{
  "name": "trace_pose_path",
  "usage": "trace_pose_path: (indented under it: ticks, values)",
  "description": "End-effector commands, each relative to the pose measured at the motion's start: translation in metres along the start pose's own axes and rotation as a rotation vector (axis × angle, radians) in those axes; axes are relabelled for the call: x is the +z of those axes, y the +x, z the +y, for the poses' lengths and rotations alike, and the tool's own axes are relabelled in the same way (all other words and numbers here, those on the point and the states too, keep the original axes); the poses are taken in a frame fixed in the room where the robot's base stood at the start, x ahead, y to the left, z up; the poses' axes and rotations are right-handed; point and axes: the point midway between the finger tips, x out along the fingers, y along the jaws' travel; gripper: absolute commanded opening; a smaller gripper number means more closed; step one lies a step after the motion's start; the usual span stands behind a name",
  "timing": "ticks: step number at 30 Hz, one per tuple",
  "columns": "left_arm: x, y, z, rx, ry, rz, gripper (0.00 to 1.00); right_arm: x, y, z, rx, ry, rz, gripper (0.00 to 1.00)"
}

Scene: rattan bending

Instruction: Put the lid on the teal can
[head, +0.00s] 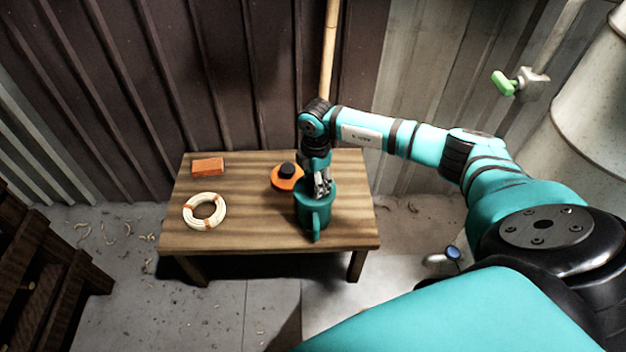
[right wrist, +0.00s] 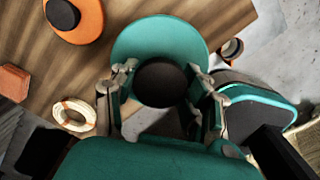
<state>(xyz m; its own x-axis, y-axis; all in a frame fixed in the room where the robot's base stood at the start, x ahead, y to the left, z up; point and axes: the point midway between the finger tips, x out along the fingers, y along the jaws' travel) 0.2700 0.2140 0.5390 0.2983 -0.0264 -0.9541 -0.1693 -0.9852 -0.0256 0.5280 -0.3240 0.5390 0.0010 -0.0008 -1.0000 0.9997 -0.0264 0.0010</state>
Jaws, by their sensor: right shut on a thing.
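The teal can (head: 306,214) stands upright at the right of the table, its handle toward me. My right gripper (head: 322,188) points down over the can's top. In the right wrist view the right gripper (right wrist: 161,88) is shut on the dark knob (right wrist: 160,82) of a round teal lid (right wrist: 158,40). The lid is at the can's mouth, but I cannot tell whether it touches the rim. The lid and my fingers hide the mouth. An orange lid (head: 285,184) with a black knob lies on the table, left of and behind the can. My left gripper is not in view.
The wooden table (head: 255,225) also holds an orange block (head: 208,167) and a coil of pale rattan (head: 204,211) on its left side. The table's front middle is clear. A corrugated wall and a bamboo pole (head: 328,50) are close behind the table.

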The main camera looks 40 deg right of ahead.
Motion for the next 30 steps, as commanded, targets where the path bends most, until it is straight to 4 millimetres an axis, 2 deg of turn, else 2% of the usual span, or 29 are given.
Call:
trace_pose_path:
  ticks: [30]
  values:
    - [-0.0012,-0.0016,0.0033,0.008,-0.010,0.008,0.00,0.0000,0.0090,-0.0001,0.000,0.000,0.000,0.14]
